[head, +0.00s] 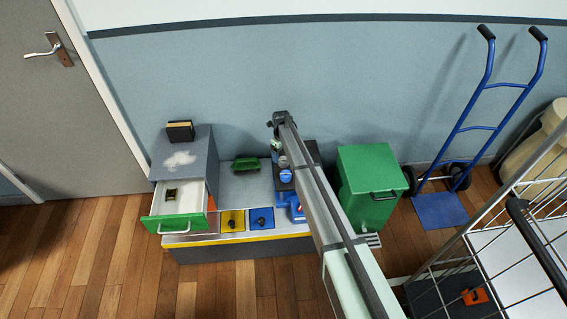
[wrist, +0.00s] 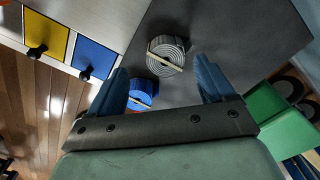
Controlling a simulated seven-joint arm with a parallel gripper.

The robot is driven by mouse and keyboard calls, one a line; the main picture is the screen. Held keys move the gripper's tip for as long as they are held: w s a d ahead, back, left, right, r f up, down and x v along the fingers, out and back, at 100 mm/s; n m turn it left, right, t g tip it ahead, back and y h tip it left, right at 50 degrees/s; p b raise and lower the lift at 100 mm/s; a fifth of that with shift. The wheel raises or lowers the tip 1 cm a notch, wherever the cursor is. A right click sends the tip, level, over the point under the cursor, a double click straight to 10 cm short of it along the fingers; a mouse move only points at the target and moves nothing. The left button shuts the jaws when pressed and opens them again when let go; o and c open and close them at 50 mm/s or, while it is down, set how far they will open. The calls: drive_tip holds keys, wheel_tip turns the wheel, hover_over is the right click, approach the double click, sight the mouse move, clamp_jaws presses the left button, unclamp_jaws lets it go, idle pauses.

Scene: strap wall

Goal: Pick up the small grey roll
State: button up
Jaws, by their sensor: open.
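The small grey roll (wrist: 168,60) lies on a dark grey top (wrist: 225,35) in the wrist view. Its coiled end faces the camera and a pale strip crosses it. My gripper (wrist: 161,66) is open, with one blue finger to each side of the roll's place in the picture. I cannot tell how far the fingertips are from it. A blue roll (wrist: 141,92) lies beside the grey one, partly hidden by my gripper. In the head view my arm reaches over the dark top, and the grey roll cannot be told apart surely there.
A yellow drawer (head: 233,221) and a blue drawer (head: 261,220) are left of the dark top. A green bin (head: 365,185) stands to its right. A green-fronted drawer (head: 178,225) stands open at the left. A green brush (head: 246,164) lies at the back.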

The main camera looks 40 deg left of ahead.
sight(283, 159)
drive_tip(key=f, duration=0.5)
drive_tip(key=shift+w+d, duration=0.15)
drive_tip(key=shift+w, duration=0.2)
drive_tip(key=shift+r, duration=0.1)
drive_tip(key=c, duration=1.1)
